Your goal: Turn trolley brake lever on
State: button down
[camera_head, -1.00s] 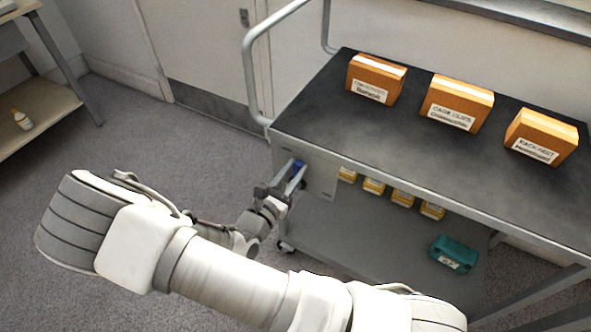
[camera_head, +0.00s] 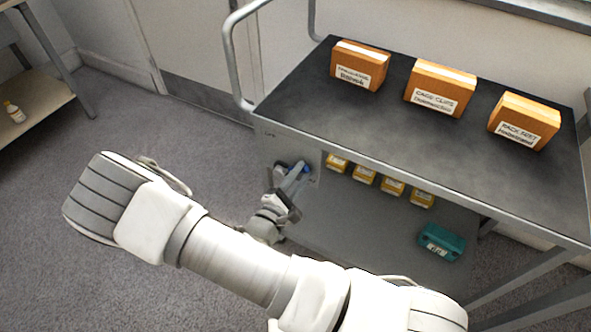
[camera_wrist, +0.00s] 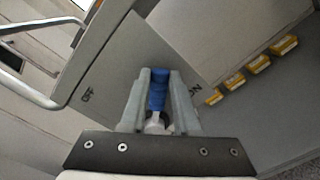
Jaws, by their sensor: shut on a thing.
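The trolley (camera_head: 400,163) has a grey panel on its left end, which carries the brake lever. The lever's blue handle (camera_wrist: 157,92) sits between my gripper's two fingers in the wrist view, with a pale metal part below it. My gripper (camera_wrist: 158,80) is shut on this handle. The OFF marking (camera_wrist: 86,94) is left of the fingers, and the ON marking (camera_wrist: 196,88) is close beside the right finger, partly hidden. In the head view my gripper (camera_head: 294,178) is at the panel's right part, with a bit of blue showing.
Several orange boxes (camera_head: 440,88) stand on the trolley's top. Small yellow boxes (camera_head: 392,187) and a teal box (camera_head: 441,242) are on its lower shelf. The trolley's rail handle (camera_head: 228,60) rises at left. A side table with a bottle (camera_head: 14,112) is far left.

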jog(key=shift+s+d+f+m, duration=0.25)
jog(key=shift+d+f+m, duration=0.1)
jog(key=shift+f+m, duration=0.45)
jog(key=shift+r, duration=0.1)
jog(key=c, duration=0.6)
grip_release()
jog(key=shift+c, duration=0.2)
jog(key=p+v, duration=0.2)
jog(key=v, duration=1.5)
jog(key=shift+s+p, duration=0.2)
jog(key=shift+p, duration=0.2)
jog(key=shift+a+r, duration=0.1)
